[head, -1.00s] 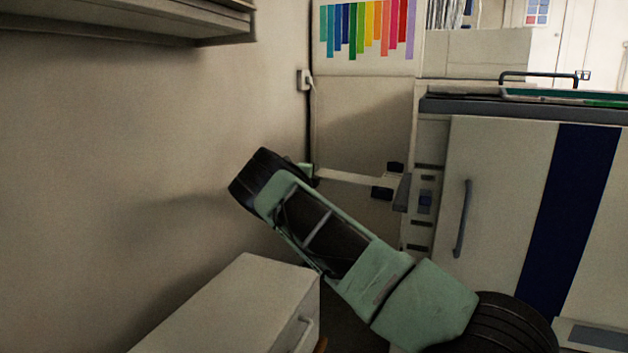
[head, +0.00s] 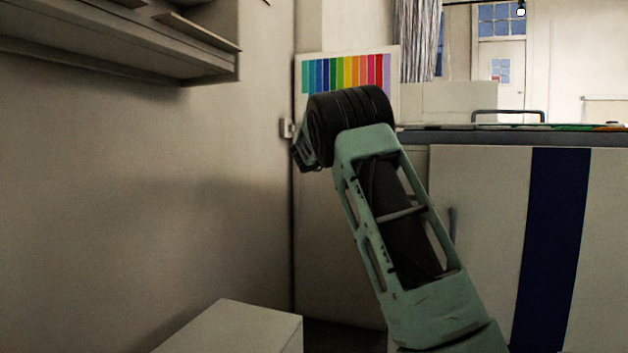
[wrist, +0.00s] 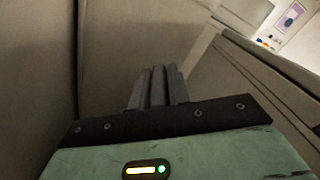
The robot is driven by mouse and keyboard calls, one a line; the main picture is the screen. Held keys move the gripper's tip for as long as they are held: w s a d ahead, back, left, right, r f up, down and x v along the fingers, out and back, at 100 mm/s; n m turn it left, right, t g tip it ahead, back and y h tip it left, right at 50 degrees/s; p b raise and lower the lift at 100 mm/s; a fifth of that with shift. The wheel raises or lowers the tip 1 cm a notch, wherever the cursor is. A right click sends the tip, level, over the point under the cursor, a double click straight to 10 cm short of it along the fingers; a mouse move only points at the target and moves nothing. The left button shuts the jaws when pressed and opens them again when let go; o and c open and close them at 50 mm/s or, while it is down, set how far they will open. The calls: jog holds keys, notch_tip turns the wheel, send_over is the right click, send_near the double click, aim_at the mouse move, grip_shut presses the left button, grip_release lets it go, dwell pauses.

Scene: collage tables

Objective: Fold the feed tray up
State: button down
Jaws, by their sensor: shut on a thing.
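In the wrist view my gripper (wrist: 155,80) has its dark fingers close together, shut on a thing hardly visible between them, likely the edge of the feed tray. A plain beige surface stands just behind the fingers; I cannot tell whether it is the tray or a machine panel. In the head view my raised arm hides the fingertips and whatever they hold. The feed tray cannot be clearly made out there.
A beige panel with a rainbow chart (head: 345,75) stands behind my arm. A white cabinet with a blue stripe (head: 555,230) is at right. A low white box (head: 240,330) stands at bottom left. A shelf (head: 120,45) overhangs at upper left.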

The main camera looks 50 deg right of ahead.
jog(key=s+d+r+m+b, duration=0.2)
jog(key=s, duration=0.4)
jog(key=s+d+r+m+b, duration=0.2)
jog(key=s+d+r+m, duration=0.1)
jog(key=s, duration=0.3)
jog(key=shift+m, duration=0.3)
jog(key=shift+w, duration=0.1)
jog(key=c, duration=1.4)
grip_release()
jog(key=shift+r, duration=0.1)
jog(key=shift+o, duration=0.2)
jog(key=shift+a, duration=0.15)
jog(key=p+v, duration=0.1)
jog(key=v, duration=1.6)
jog(key=shift+a, duration=0.1)
jog(key=shift+c, duration=0.4)
